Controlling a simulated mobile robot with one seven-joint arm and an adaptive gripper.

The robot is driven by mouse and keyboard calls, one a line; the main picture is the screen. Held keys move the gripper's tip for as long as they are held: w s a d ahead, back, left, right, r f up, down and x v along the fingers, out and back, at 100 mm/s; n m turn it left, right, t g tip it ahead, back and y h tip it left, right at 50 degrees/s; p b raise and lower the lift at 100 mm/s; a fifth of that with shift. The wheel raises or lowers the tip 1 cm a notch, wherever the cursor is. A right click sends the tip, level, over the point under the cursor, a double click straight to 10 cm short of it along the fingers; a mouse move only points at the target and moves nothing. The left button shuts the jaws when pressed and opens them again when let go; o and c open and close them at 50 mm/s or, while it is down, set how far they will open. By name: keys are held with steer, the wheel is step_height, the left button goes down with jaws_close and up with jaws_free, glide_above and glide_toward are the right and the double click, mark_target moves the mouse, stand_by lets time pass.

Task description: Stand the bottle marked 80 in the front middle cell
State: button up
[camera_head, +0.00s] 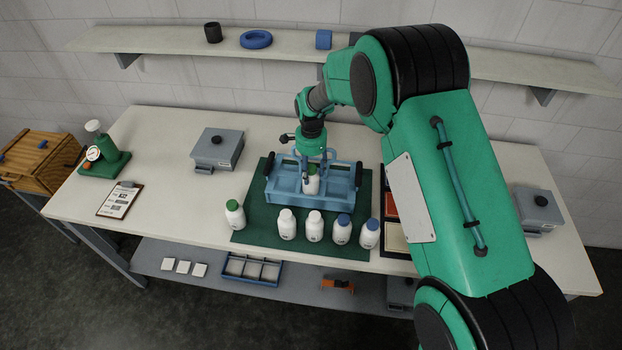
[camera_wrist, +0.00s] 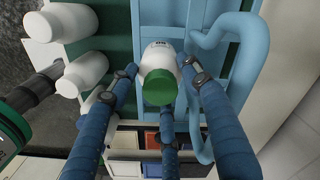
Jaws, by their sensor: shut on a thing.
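My gripper (camera_head: 314,163) is shut on a white bottle with a green cap (camera_head: 311,183). In the wrist view the blue fingers of my gripper (camera_wrist: 159,72) close around this bottle (camera_wrist: 160,57); its small label is too blurred to read surely. The bottle is upright at the front middle of the blue crate (camera_head: 286,197). I cannot tell whether its base touches the cell floor.
Another green-capped bottle (camera_head: 235,215), white-capped bottles (camera_head: 287,225) and blue-capped bottles (camera_head: 342,230) stand along the front of the green mat (camera_head: 262,242). Trays with coloured panels (camera_head: 392,238) lie right of the mat. A grey box (camera_head: 216,150) stands at the back left.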

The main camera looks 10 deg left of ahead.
mark_target(311, 179)
stand_by(0.3)
steer(key=shift+f, duration=2.15)
steer(key=shift+f, duration=0.15)
steer(key=o, duration=1.5)
step_height(311, 179, up, 12)
steer(key=p, duration=0.4)
steer(key=shift+r, duration=0.2)
